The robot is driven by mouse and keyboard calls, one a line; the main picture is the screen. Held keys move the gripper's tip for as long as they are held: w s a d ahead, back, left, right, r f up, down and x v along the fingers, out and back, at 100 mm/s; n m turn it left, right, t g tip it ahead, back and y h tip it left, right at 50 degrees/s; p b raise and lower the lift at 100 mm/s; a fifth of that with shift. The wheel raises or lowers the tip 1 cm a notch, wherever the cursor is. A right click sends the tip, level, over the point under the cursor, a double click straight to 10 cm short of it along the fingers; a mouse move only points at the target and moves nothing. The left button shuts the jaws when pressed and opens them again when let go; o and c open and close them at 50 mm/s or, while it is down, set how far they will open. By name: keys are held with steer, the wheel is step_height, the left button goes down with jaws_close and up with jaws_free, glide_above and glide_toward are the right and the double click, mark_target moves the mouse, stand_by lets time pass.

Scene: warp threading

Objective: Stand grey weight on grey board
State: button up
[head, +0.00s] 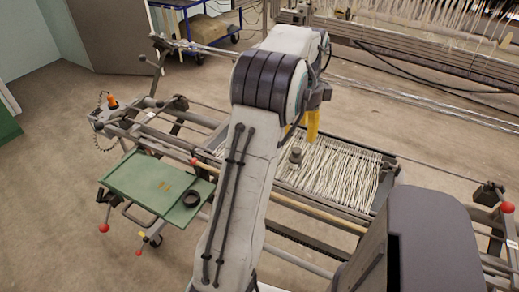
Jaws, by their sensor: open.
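A small grey weight (295,156) with a narrower top stands upright near the left part of the white warp threads (335,174). I cannot tell exactly what lies under its base. I cannot pick out the grey board for certain among the grey frame parts. My gripper (312,125) shows only partly, as yellow fingers beyond my arm, pointing down above the back edge of the threads. It is open, behind and slightly right of the weight, with a gap between them in the picture. My arm hides part of the frame to the left.
A green tray (145,182) at the left holds a dark ring (191,199) and small orange pieces. A dark metal frame with rods and red knobs (507,207) surrounds the threads. A blue cart (196,30) stands at the back. Floor is clear at far left.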

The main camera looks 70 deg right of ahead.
steer(key=shift+r, duration=0.15)
steer(key=w+a+r+n+h, duration=0.1)
steer(key=w+a+r+n, duration=0.2)
steer(key=w+a+n, duration=0.75)
steer(key=w+a+r+n, duration=0.2)
steer(key=w+a+n, duration=0.4)
steer(key=w, duration=0.7)
steer(key=w+a+n+t, duration=0.25)
steer(key=a+n, duration=0.55)
steer(key=a, duration=0.7)
steer(key=s+a+f+n, duration=0.2)
steer(key=a+n, duration=0.4)
steer(key=a, duration=0.1)
steer(key=s+a+f+n+t, duration=0.1)
steer(key=s+a+n, duration=0.2)
steer(key=a+n, duration=0.3)
steer(key=shift+s+a+f+y, duration=0.25)
steer(key=shift+a+f+y, duration=0.15)
steer(key=shift+a, duration=0.2)
steer(key=shift+n, duration=0.25)
